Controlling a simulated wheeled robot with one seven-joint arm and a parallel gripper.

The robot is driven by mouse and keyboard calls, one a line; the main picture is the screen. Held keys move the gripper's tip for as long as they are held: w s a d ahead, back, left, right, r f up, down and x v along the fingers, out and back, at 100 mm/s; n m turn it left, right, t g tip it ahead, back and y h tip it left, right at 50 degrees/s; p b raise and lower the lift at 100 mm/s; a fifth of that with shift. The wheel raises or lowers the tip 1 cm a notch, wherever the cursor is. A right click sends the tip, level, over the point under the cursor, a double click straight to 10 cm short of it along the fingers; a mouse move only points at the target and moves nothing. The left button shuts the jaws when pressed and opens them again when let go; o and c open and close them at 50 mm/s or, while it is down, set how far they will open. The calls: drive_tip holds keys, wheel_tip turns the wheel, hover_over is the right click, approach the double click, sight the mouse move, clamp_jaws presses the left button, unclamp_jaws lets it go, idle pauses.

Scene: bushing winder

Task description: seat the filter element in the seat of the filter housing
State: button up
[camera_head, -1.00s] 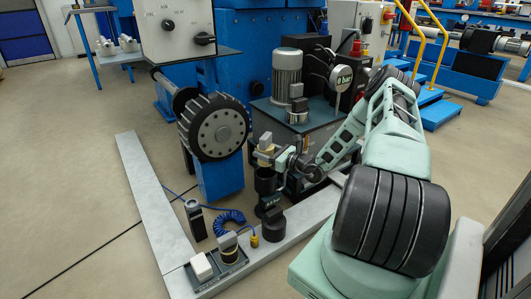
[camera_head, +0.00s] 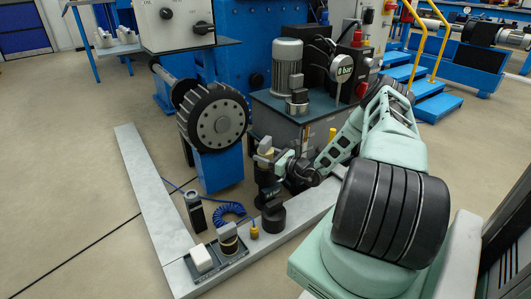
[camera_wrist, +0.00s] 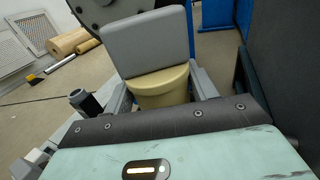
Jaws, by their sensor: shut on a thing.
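The filter element, a tan cylinder (camera_wrist: 165,88), is between the two fingers of my gripper (camera_wrist: 162,92) in the wrist view. A grey block (camera_wrist: 150,42) sits against its far upper side. In the head view, my gripper (camera_head: 276,157) holds the element (camera_head: 266,157) upright at the black filter housing (camera_head: 267,178), beside the machine's grey tank. The element's lower end and the housing's seat are hidden, so I cannot tell how deep it is.
A dark tray (camera_head: 222,265) on the grey floor rail holds a white block (camera_head: 201,257) and a cylinder with a dark band (camera_head: 229,239). A black cylinder (camera_head: 273,218) and a blue coiled hose (camera_head: 230,211) are nearby. A big black wheel (camera_head: 214,122) stands left of my gripper.

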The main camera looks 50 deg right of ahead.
drive_tip(key=shift+f+b, duration=0.85)
drive_tip(key=shift+f, duration=1.15)
drive_tip(key=shift+s+f, duration=0.1)
drive_tip(key=shift+f, duration=0.15)
drive_tip(key=o, duration=1.1)
drive_tip(key=shift+o, duration=0.2)
drive_tip(key=shift+a, duration=0.15)
drive_tip(key=shift+a+f, duration=0.1)
drive_tip(key=shift+a, duration=0.1)
drive_tip(key=shift+s, duration=0.1)
drive_tip(key=s+d+r+p, duration=0.1)
drive_tip(key=s+d+p, duration=0.2)
drive_tip(key=s+p, duration=0.4)
drive_tip(key=shift+s+d, duration=0.15)
drive_tip(key=shift+s, duration=4.75)
drive_tip(key=shift+r, duration=0.1)
